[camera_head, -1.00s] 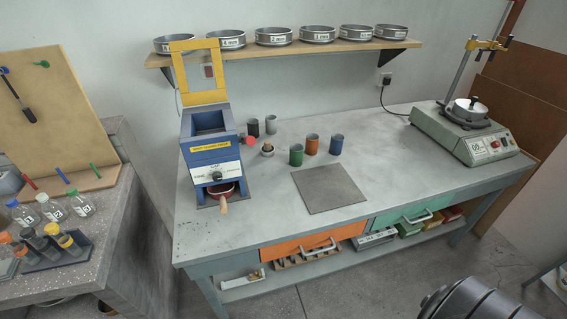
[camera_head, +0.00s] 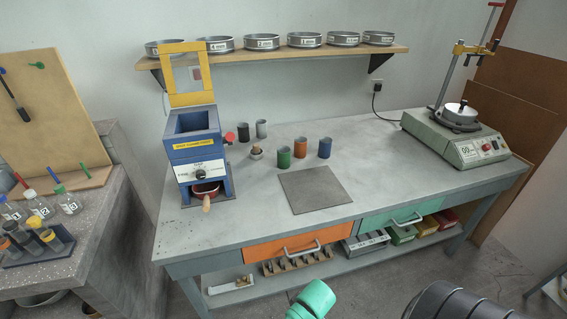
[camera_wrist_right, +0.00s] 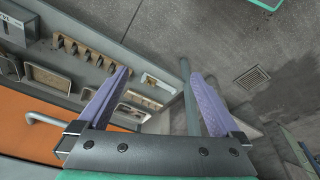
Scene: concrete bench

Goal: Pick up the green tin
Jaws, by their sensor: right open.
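The green tin (camera_head: 284,157) stands upright on the bench top, just behind the grey square plate (camera_head: 316,190). An orange tin (camera_head: 300,147) and a blue tin (camera_head: 325,148) stand in a row to its right, apart from it. My right gripper (camera_wrist_right: 160,75) shows in the right wrist view with its two purple fingers spread and nothing between them. It hangs in front of the bench, facing the lower shelf and the floor, well away from the green tin. My left gripper is not in view.
A small brown-topped pot (camera_head: 256,153) and dark (camera_head: 243,132) and grey (camera_head: 262,129) tins are behind left. The orange drawer (camera_head: 262,253) is below the bench top.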

